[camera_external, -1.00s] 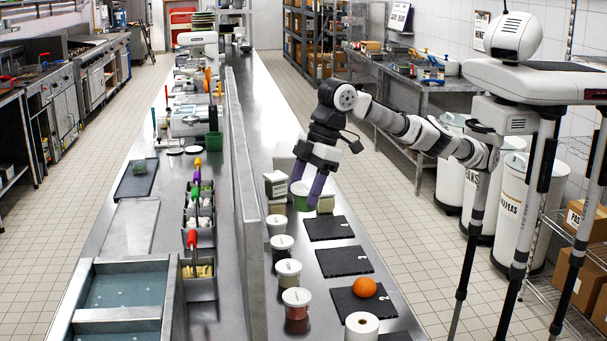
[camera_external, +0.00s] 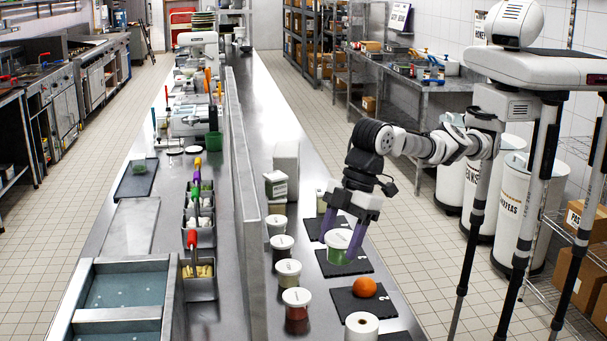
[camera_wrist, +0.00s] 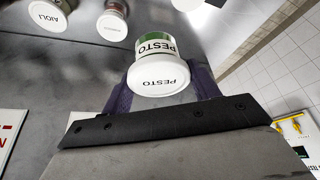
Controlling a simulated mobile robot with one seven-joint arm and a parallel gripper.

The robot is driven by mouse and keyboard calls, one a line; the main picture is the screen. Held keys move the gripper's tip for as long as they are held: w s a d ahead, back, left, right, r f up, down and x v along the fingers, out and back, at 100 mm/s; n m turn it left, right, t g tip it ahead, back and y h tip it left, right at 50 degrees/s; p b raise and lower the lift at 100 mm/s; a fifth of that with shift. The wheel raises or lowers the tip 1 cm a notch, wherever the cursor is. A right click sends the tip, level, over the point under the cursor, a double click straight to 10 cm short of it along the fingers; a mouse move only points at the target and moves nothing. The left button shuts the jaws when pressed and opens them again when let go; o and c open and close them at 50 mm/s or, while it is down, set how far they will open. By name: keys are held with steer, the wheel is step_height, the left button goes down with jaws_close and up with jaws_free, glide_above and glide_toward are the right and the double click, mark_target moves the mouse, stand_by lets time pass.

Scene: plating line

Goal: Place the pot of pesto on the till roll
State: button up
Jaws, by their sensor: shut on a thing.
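My gripper (camera_external: 344,236) is shut on the pot of pesto (camera_external: 338,250), a tub with a white lid and green contents. It holds the pot above the black slates, in front of the middle one in the external view. In the wrist view the pot's white lid (camera_wrist: 160,80) reads PESTO, with a purple finger on each side. The till roll (camera_external: 361,327) is a white upright roll at the bottom of the external view, nearer the camera than my gripper. Its top is uncovered.
An orange (camera_external: 364,287) lies on the slate marked 2 (camera_external: 345,303), between my gripper and the till roll. A row of lidded pots, including a red one (camera_external: 296,305), stands to the left. A low metal divider (camera_external: 240,190) runs along the counter.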

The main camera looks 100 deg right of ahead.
steer(key=shift+s+a+f+p, duration=0.2)
steer(key=shift+s+a+f, duration=0.15)
steer(key=shift+a, duration=0.3)
steer(key=shift+s+a+f+p, duration=0.15)
steer(key=shift+s+a+f, duration=0.2)
steer(key=shift+a, duration=0.25)
steer(key=shift+n, duration=0.4)
steer(key=shift+s+a+f+p, duration=0.35)
steer(key=shift+s+a+f, duration=0.25)
steer(key=shift+a, duration=0.25)
steer(key=shift+s+a+f+p, duration=0.35)
steer(key=shift+s+a+f, duration=0.2)
steer(key=shift+a, duration=0.3)
glide_toward(354, 328)
steer(key=shift+w+a+f, duration=0.1)
steer(key=shift+w+a, duration=0.3)
steer(key=shift+w, duration=0.25)
steer(key=shift+d+f+p, duration=0.1)
steer(key=shift+f+p, duration=0.2)
steer(key=shift+f, duration=1.55)
steer(key=shift+f, duration=0.15)
steer(key=o, duration=1)
